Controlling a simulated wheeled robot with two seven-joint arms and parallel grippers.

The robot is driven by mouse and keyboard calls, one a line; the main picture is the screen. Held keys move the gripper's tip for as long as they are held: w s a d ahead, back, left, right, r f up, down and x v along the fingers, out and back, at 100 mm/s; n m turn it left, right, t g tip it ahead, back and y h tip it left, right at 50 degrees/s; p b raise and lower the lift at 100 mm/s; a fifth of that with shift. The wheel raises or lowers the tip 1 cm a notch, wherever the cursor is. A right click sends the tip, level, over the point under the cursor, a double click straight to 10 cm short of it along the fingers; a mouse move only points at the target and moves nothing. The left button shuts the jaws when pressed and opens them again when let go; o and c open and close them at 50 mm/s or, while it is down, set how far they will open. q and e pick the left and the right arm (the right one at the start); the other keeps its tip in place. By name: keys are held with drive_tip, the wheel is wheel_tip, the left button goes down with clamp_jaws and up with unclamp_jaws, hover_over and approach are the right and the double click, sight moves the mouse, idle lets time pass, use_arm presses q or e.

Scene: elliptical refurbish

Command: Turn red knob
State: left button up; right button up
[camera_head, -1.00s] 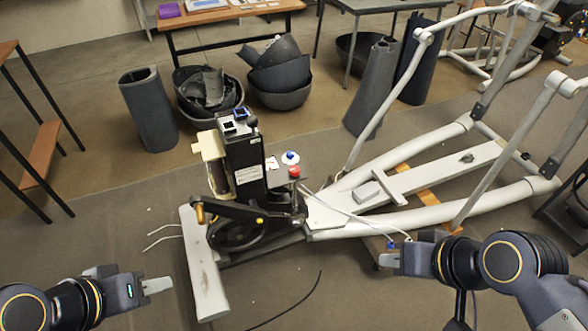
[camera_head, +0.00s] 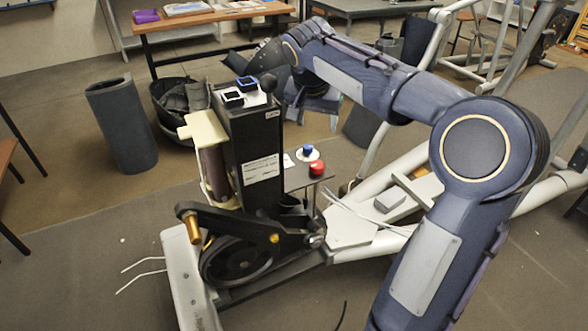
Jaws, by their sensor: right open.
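The red knob (camera_head: 317,169) sits on a small plate beside the tall black box of the elliptical machine. A blue knob on a white base (camera_head: 307,152) is just behind it. My right arm comes in from the lower right, and its gripper (camera_head: 312,112) is above and beyond the red knob, apart from it. The right gripper is open and holds nothing that I can see; its fingers are partly hard to make out. My left gripper is out of view.
The black box (camera_head: 255,150) carries blue and white parts (camera_head: 240,92) and a round black knob on top. A crank arm and flywheel (camera_head: 236,258) are in front. Grey bins stand behind, with a table (camera_head: 210,18) at the back.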

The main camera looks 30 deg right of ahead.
drive_tip(key=b, duration=0.4)
approach(317, 164)
wheel_tip(317, 164, down, 2)
drive_tip(key=x, duration=0.2)
drive_tip(key=b+x, duration=0.1)
drive_tip(key=x, duration=0.3)
drive_tip(key=shift+w+d+f+b, duration=0.2)
drive_tip(key=shift+w+d+b, duration=0.1)
drive_tip(key=shift+d+b, duration=0.1)
drive_tip(key=c, duration=1)
